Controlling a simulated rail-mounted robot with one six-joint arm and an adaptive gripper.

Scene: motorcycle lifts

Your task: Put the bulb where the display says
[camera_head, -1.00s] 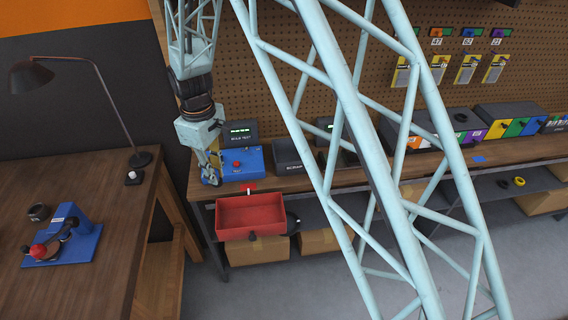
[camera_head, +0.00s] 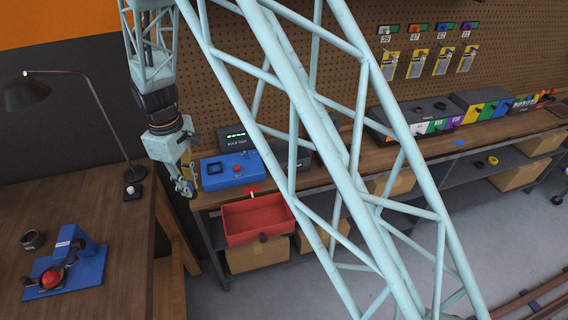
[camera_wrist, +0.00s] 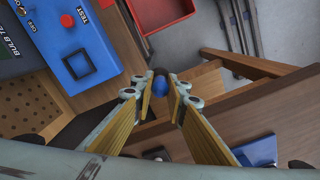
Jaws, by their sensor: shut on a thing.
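My gripper (camera_head: 186,188) hangs just left of the blue bulb tester (camera_head: 229,170), apart from it. In the wrist view its fingertips (camera_wrist: 160,84) are shut on a small rounded blue bulb (camera_wrist: 161,93) with a dark end.
An open red bin (camera_head: 257,237) sits below the bench edge. A wooden table at left holds a desk lamp (camera_head: 85,95) and a blue fixture with a red knob (camera_head: 68,270). Boxes with coloured panels (camera_head: 425,117) stand farther right. My lattice arm hides much of the bench middle.

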